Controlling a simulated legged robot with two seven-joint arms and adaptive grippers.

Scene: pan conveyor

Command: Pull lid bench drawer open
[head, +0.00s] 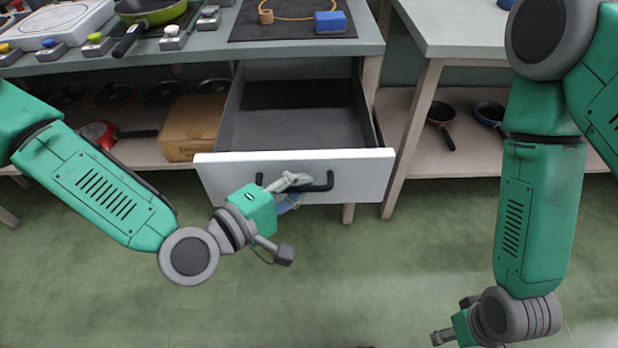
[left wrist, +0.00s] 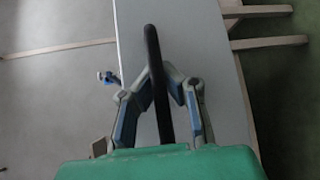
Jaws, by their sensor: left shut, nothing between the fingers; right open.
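The lid bench drawer (head: 300,123) stands pulled well out from under the bench and looks empty, with a dark interior. Its white front (head: 225,180) faces me and also fills the middle of the left wrist view (left wrist: 215,70). The black bar handle (head: 325,184) crosses the left wrist view (left wrist: 154,50) upright. My left gripper (head: 298,190) is at the handle, its fingertips (left wrist: 158,85) close together around the bar's line; it is shut with nothing clamped. Contact with the bar cannot be told. My right gripper (head: 445,338) is open and empty, low at the bottom edge, partly cut off.
The bench top (head: 215,50) holds a green pan (head: 150,12), a dark mat (head: 250,28) and a blue block (head: 330,22). A cardboard box (head: 193,127) is on the shelf left of the drawer. Another bench (head: 470,35) stands right. The green floor (head: 370,270) in front is clear.

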